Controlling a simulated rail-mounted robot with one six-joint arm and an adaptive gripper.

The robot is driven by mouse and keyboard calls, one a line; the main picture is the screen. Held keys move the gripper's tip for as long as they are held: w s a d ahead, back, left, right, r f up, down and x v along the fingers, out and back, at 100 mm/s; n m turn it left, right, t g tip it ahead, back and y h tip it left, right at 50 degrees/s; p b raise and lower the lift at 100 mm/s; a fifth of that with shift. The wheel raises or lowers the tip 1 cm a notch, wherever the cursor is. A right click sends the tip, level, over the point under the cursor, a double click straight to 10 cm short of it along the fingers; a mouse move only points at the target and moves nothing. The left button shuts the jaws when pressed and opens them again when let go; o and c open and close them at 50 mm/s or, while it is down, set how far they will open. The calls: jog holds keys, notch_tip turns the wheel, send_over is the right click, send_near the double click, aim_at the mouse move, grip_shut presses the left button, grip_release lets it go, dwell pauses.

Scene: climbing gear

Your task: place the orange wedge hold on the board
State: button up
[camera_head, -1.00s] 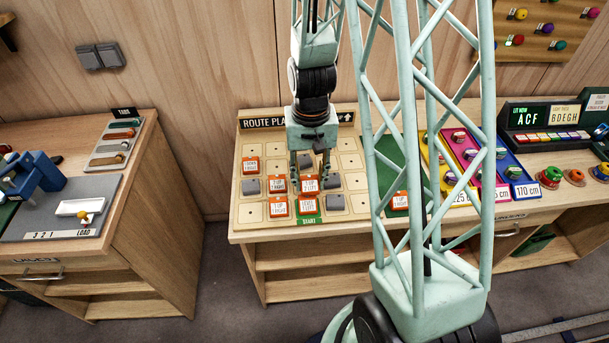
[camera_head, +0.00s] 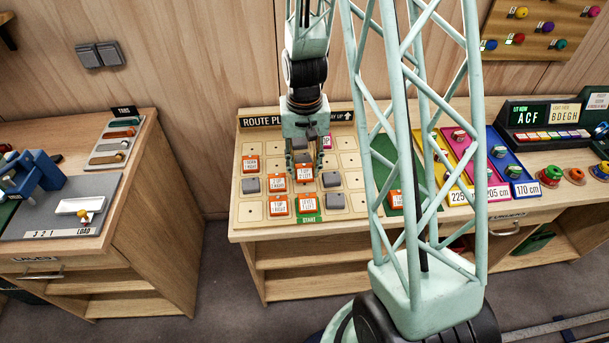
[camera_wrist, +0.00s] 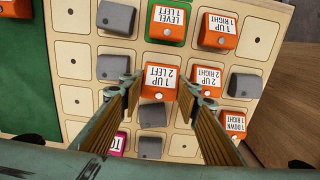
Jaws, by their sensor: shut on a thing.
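My gripper (camera_head: 305,163) is shut on an orange wedge hold (camera_head: 304,173), a block with a white label that seems to include "2 LEFT". In the wrist view the orange wedge hold (camera_wrist: 159,80) sits between the two fingertips (camera_wrist: 162,88), its label upside down. It is over the middle of the tan route board (camera_head: 347,144); I cannot tell whether it touches the board. The board has a grid of pale cells with small dark holes.
Several other labelled orange blocks (camera_head: 250,164) and grey blocks (camera_head: 333,201) stand on the board around the held one. A pink block (camera_wrist: 118,142) and a grey block (camera_wrist: 152,115) are close to the fingers. A green panel (camera_head: 385,153) lies to the board's right.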

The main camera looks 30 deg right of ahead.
aim_at(305, 175)
jog(key=shift+f, duration=1.6)
jog(key=shift+f+b, duration=0.15)
jog(key=shift+b, duration=0.25)
jog(key=o, duration=0.6)
jog(key=shift+c, duration=0.2)
jog(key=shift+r, duration=0.2)
jog(key=shift+r+p, duration=1)
jog(key=shift+r, duration=5)
